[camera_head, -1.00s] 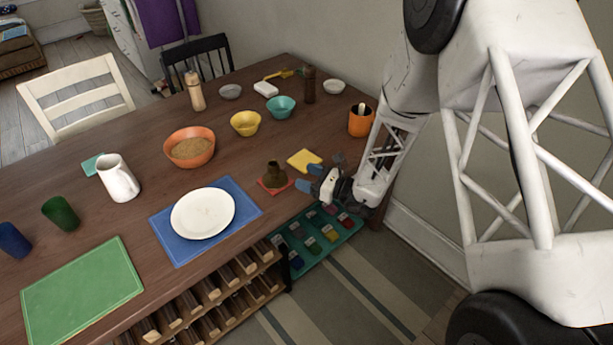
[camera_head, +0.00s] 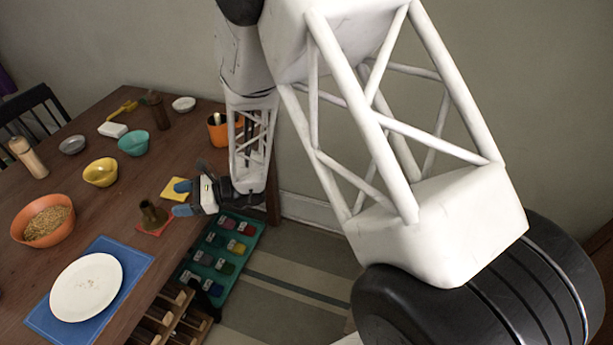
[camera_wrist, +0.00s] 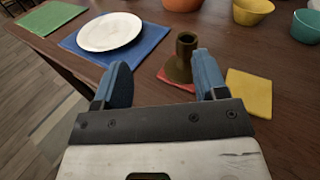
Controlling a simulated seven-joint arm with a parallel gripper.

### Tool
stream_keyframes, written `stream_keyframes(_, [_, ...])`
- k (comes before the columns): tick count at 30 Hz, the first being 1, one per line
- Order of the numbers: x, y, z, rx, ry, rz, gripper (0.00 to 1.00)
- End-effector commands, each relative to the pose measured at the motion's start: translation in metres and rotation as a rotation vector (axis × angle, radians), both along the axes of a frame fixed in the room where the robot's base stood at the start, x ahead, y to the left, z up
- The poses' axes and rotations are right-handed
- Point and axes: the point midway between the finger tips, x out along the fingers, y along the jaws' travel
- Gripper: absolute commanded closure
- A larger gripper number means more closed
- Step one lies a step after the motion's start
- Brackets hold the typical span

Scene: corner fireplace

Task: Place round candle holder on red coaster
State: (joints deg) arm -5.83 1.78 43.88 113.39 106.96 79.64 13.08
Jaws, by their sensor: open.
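The round candle holder (camera_head: 152,212) is a dark olive-brown piece with a wide base and a narrow neck. It stands upright on the red coaster (camera_head: 160,231) near the table's edge. In the wrist view the candle holder (camera_wrist: 181,57) rises just beyond my right fingertip, and a strip of the red coaster (camera_wrist: 176,84) shows below it. My gripper (camera_head: 182,198) is open and empty, with blue fingertips, to the right of the holder in the head view. In the wrist view my gripper (camera_wrist: 158,72) has its fingers wide apart, and the holder appears clear of them.
A yellow coaster (camera_head: 179,185) lies beside the red one. A white plate (camera_head: 86,287) rests on a blue mat (camera_head: 128,260). Bowls in orange (camera_head: 43,232), yellow (camera_head: 100,179) and teal (camera_head: 133,147) stand farther back. An orange cup (camera_head: 216,139) stands near the wall-side edge.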

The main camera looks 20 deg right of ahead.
Motion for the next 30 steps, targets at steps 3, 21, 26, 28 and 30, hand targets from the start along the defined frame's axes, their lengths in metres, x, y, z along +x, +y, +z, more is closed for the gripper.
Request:
stream_keyframes(3, [-0.02,-0.003,0.035,-0.074,-0.077,0.099,0.34])
stream_keyframes(21, [-0.155,-0.069,0.156,-0.612,-0.531,0.613,0.34])
stream_keyframes(26, [-0.189,-0.098,0.176,-0.782,-0.654,0.734,0.34])
stream_keyframes(28, [-0.203,-0.112,0.185,-0.859,-0.706,0.783,0.34])
stream_keyframes(30, [-0.216,-0.127,0.193,-0.939,-0.76,0.831,0.34])
